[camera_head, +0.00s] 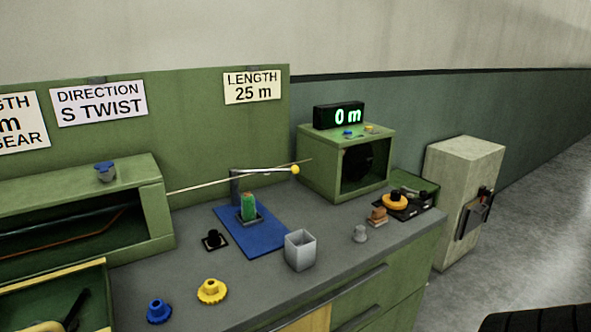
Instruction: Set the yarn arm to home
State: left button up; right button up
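The yarn arm (262,170) is a thin, pale bar on a grey bracket at the back of the bench, with a yellow ball (295,169) at its right end. The arm lies nearly level and points right, toward the green box with the opening. A pale yarn (205,184) runs from the left machine housing to the arm and on toward that box. A green spool (249,206) stands upright on a blue mat (265,241) below the arm. No marking of a home position can be made out. Neither of my grippers can be made out.
A blue gear (159,311), a yellow gear (212,291) and a grey open bin (300,250) stand on the bench (340,252). The green box (330,190) carries a display reading "0 m" (340,116). Signs read "S TWIST" and "25 m". A pale cabinet (455,190) stands right.

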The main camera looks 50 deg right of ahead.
aim_at(294, 169)
jog(key=z, duration=1.65)
jog(key=k, duration=0.2)
jog(key=z, duration=1.15)
jog(key=k, duration=1.15)
jog(key=z, duration=0.95)
jog(key=i, duration=1.75)
jog(key=u, duration=0.45)
jog(key=i, duration=2.15)
jog(key=u, duration=2)
jog(key=i, duration=1.1)
jog(key=u, duration=1.05)
